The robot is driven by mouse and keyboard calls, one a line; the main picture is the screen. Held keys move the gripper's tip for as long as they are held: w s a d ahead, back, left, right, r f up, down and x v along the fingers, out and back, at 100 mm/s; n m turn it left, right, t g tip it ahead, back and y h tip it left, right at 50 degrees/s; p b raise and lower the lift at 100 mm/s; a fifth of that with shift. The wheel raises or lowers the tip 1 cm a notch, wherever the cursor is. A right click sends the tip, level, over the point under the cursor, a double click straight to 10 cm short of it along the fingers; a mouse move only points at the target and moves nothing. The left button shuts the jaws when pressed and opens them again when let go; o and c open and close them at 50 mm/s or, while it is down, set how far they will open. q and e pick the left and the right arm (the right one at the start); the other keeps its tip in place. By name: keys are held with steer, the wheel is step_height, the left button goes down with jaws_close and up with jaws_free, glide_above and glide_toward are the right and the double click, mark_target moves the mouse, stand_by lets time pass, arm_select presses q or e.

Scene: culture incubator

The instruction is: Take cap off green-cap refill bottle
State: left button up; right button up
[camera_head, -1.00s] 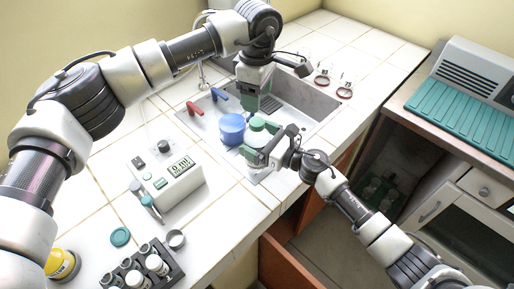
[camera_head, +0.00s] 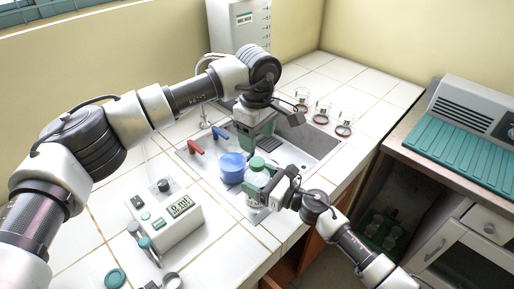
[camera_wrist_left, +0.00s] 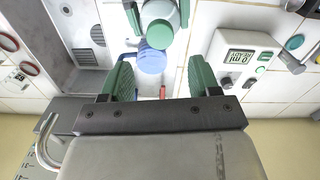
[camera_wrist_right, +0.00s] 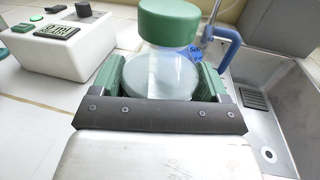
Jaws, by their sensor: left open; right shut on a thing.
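The green-cap refill bottle (camera_head: 255,179) is upright by the near side of the sink. My right gripper (camera_head: 272,184) is shut around its clear body, below the green cap (camera_head: 257,162). In the right wrist view the cap (camera_wrist_right: 168,20) sits on the bottle (camera_wrist_right: 160,78), between the fingers. My left gripper (camera_head: 258,136) is open and empty, over the sink behind and above the bottle. In the left wrist view the green cap (camera_wrist_left: 160,34) lies beyond the open fingers, apart from them.
A meter box (camera_head: 166,217) stands on the counter at left. Several glass vessels (camera_head: 322,112) stand beyond the sink (camera_head: 318,150).

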mark_target(257, 162)
arm_select(q)
steer(key=m, duration=0.3)
steer(key=shift+m, duration=0.4)
steer(key=m, duration=1.1)
steer(key=shift+f, duration=4)
steer(key=shift+c, duration=0.4)
steer(key=c, duration=1)
steer(key=shift+o, duration=0.2)
